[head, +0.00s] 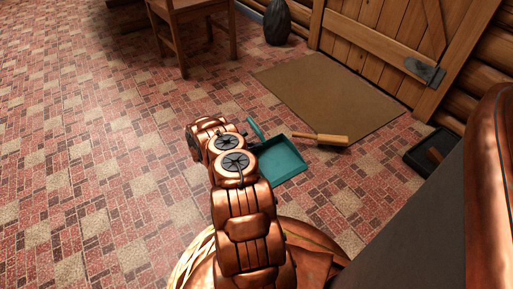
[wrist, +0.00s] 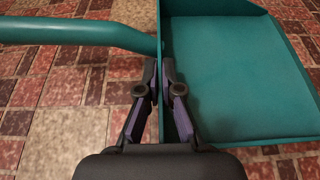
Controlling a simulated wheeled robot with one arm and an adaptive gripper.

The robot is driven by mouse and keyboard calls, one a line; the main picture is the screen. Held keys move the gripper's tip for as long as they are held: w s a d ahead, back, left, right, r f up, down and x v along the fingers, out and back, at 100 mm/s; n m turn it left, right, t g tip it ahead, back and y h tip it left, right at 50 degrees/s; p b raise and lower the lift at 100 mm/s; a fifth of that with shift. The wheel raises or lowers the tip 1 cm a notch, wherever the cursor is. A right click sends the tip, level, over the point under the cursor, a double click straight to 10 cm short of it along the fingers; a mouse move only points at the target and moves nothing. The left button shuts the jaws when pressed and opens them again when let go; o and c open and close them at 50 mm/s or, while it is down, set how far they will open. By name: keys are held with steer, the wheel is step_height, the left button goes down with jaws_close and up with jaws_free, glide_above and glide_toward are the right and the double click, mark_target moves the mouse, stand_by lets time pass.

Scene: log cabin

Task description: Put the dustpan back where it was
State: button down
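The teal dustpan (head: 283,165) is on or just above the brick-patterned floor, its handle (head: 256,129) pointing toward the doormat; I cannot tell whether it is lifted. In the wrist view the dustpan pan (wrist: 235,75) fills the right side, and its handle (wrist: 75,32) runs off to the left. My gripper (wrist: 162,72) has one finger on each side of the pan's side wall, close against it, and looks shut on that wall. In the head view my arm hides the gripper and the near part of the dustpan.
A wooden-handled brush (head: 322,139) lies behind the dustpan, near the edge of the brown doormat (head: 330,95). A wooden door (head: 385,40) is beyond the mat. A chair (head: 195,25) and a dark vase (head: 278,22) stand at the back. A black tray (head: 425,158) is at right. The left floor is clear.

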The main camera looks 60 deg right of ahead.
steer(key=shift+f, duration=0.1)
steer(key=c, duration=1.8)
jaws_free()
steer(key=shift+f, duration=0.1)
steer(key=o, duration=0.5)
